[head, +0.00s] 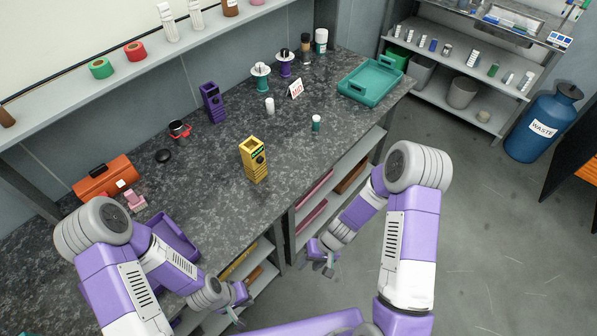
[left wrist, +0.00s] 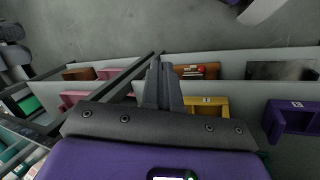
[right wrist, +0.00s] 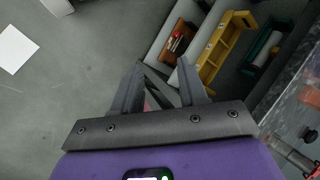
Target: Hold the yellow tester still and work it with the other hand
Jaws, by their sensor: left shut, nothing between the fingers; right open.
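The yellow tester (head: 254,161) stands upright on the dark speckled counter, near its front edge, with a dark panel on its front face. My left gripper (head: 238,318) is shut and empty, low in front of the counter and well away from the tester. Its closed fingers also show in the left wrist view (left wrist: 163,84). My right gripper (head: 329,268) is open and empty, in front of the shelves below the counter, below and right of the tester. Its parted fingers show in the right wrist view (right wrist: 160,85). The tester is in neither wrist view.
A purple tester-like device (head: 212,103) stands behind the yellow tester. A teal tray (head: 370,82) is at the right end. Counter around the tester is clear.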

